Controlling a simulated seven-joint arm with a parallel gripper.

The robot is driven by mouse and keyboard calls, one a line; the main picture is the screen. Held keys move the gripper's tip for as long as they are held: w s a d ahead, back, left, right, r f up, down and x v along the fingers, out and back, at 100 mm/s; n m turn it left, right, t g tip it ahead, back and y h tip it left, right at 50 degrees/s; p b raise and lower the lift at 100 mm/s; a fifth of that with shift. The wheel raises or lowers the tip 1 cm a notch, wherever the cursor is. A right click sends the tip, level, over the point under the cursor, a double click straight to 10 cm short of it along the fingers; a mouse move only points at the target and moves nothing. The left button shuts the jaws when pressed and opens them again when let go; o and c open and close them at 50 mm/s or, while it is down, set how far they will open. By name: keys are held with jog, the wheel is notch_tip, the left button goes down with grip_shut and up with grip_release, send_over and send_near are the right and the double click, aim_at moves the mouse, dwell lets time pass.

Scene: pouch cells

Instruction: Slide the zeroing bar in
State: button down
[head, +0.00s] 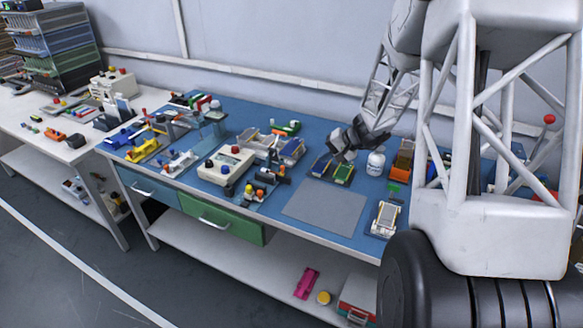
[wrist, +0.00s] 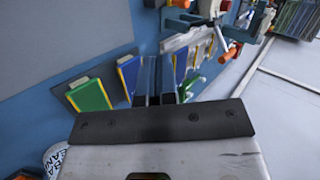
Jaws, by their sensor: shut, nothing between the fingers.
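My gripper (head: 342,155) hangs over the blue bench top, just above two small flat pieces. It is shut and empty; its fingers (wrist: 156,97) lie close together in the wrist view. One piece is a green block with a yellow edge (wrist: 90,94), also in the head view (head: 343,174). Beside it is a blue block with a yellow edge (wrist: 129,74), also in the head view (head: 320,166). In the wrist view the fingers appear beside the blue block; whether they touch it, I cannot tell. I cannot make out with certainty which thing is the zeroing bar.
A grey mat (head: 324,209) lies bare in front of the blocks. A white bottle (head: 375,163) stands right of my gripper. A cream box with knobs (head: 226,165) and a white device (head: 384,218) flank the mat. Trays (head: 291,150) lie behind, left.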

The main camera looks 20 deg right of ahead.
dwell(0.4)
jog(key=x, duration=1)
jog(key=shift+w+a, duration=0.5)
jog(key=shift+a, duration=0.3)
jog(key=shift+w+a, duration=0.55)
jog(key=shift+a, duration=0.35)
jog(key=shift+w+a, duration=1.15)
jog(key=shift+w, duration=0.1)
jog(key=shift+a, duration=0.1)
